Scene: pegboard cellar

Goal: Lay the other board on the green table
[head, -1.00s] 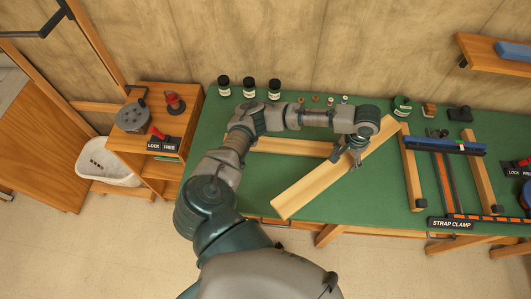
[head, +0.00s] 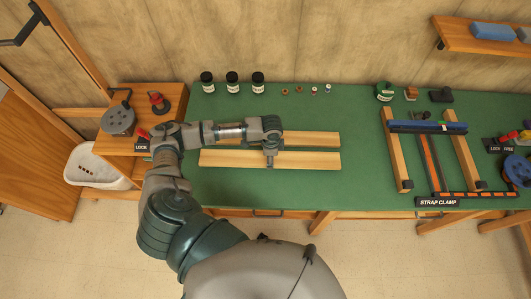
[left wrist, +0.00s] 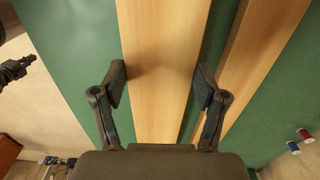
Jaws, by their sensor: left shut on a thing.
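The board in my grip (head: 225,159) is long, pale and wooden. It lies level, parallel to the other board (head: 312,138) and in front of it, with a narrow green gap between. It is on or just above the green table (head: 350,180); I cannot tell which. My left gripper (head: 270,160) points down at its middle. In the left wrist view its fingers (left wrist: 160,85) are on both edges of this board (left wrist: 165,40), and the other board (left wrist: 258,50) is to the right. My right gripper is not in view.
Dark jars (head: 232,83) and small spools (head: 314,90) stand at the back. A wooden frame with a strap clamp (head: 433,160) occupies the right. A wooden stand (head: 130,100) is at the left. The table between boards and frame is clear.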

